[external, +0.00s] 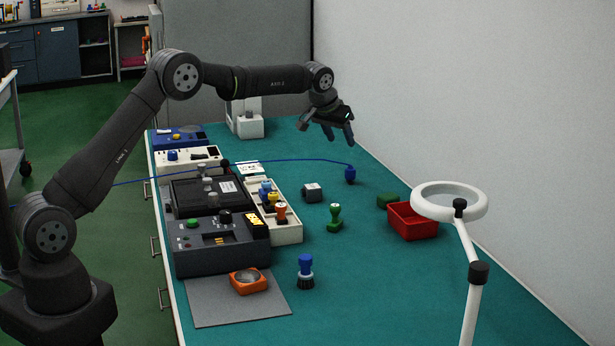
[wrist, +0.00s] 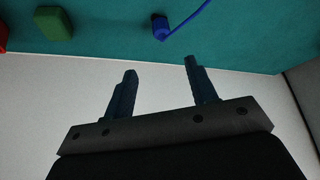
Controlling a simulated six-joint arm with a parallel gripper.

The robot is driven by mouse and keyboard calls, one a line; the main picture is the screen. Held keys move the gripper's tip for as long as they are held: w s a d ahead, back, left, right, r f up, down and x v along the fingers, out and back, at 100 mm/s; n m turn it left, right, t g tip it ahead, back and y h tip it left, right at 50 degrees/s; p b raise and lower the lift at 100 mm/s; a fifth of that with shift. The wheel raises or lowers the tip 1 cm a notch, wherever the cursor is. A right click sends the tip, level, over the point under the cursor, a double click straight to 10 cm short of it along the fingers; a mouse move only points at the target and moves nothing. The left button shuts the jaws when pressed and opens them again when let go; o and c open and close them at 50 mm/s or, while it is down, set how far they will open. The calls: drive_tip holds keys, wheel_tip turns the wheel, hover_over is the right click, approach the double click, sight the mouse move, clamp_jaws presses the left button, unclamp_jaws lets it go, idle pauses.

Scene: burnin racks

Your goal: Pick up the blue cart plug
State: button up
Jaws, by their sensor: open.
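The blue cart plug (external: 350,174) stands on the teal bench top at the end of a blue cable, which runs left across the bench. The wrist view also shows the plug (wrist: 160,27) near the top, with its cable leading off to the upper right. My gripper (external: 335,141) is above the bench, higher than the plug and a little toward the back in the external view. In the wrist view my gripper (wrist: 159,68) has its two fingers apart, with nothing between them. The plug appears beyond the fingertips and is not touched.
A green block (external: 388,200) and a red bin (external: 412,221) lie to the plug's right. A ring lamp (external: 449,200) stands at front right. A wall borders the bench's far side.

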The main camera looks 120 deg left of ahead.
sight(350, 168)
drive_tip(key=x, duration=0.8)
drive_tip(key=shift+s+x, duration=0.15)
drive_tip(key=shift+x, duration=1.3)
drive_tip(key=shift+s+x, duration=0.15)
drive_tip(key=shift+x, duration=1.25)
drive_tip(key=shift+f, duration=0.1)
drive_tip(key=c, duration=1.1)
